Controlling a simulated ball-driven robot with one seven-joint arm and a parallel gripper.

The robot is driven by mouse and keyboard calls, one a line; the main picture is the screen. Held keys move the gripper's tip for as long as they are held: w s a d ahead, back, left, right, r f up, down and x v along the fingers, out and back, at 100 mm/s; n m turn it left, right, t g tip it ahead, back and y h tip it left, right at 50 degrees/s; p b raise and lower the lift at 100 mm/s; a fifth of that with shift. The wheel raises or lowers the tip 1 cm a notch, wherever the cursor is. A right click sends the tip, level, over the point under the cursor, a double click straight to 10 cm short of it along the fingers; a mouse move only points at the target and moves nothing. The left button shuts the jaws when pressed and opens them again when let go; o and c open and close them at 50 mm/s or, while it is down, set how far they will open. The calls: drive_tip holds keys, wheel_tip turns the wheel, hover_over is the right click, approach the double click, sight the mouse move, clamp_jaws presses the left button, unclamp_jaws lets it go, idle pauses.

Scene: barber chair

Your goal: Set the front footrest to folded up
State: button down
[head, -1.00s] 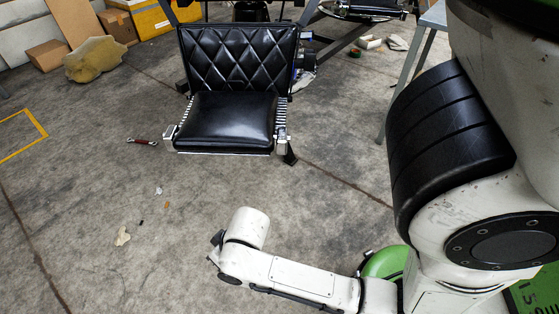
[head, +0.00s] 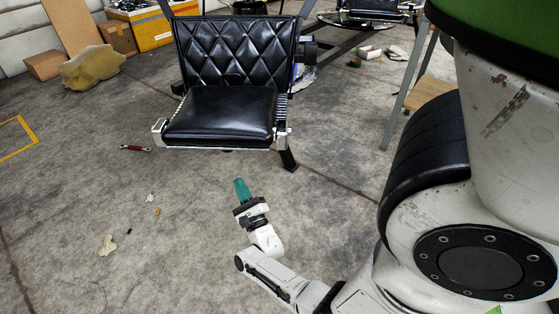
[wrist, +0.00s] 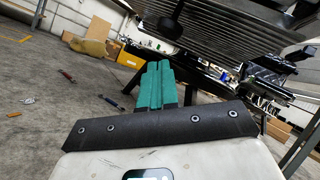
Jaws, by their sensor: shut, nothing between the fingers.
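The black barber chair has an upright quilted panel (head: 235,50) and a smooth pad (head: 220,115) that juts out flat toward me. Metal brackets with ribbed strips flank the pad. I cannot tell whether this pad is the seat or the front footrest; no separate footrest stands out. My gripper (head: 240,188) has teal fingers, shut and empty. It is in front of the pad, right of its middle and apart from it, pointing toward the chair. In the wrist view my fingers (wrist: 156,85) point under a dark ribbed underside (wrist: 235,38).
A dark leg (head: 288,160) shows below the pad's right corner. A red-handled tool (head: 135,148) and scraps lie on the floor at left. A grey-legged table (head: 410,85) stands at right. Boxes (head: 118,37) stand at back left. The floor before the chair is mostly clear.

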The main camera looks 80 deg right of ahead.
drive_tip(key=s+f+m+g+h+b, duration=0.1)
drive_tip(key=s+m+g+h+b, duration=0.1)
drive_tip(key=s+m+g+h, duration=0.5)
drive_tip(key=s+m+g, duration=0.4)
drive_tip(key=m, duration=0.2)
drive_tip(key=shift+s+a+f+m+h, duration=0.2)
drive_tip(key=shift+s+a+m+h, duration=0.05)
drive_tip(key=shift+s+m+h, duration=0.15)
drive_tip(key=a+r+x, duration=0.2)
drive_tip(key=x, duration=1)
drive_tip(key=shift+d+r, duration=0.3)
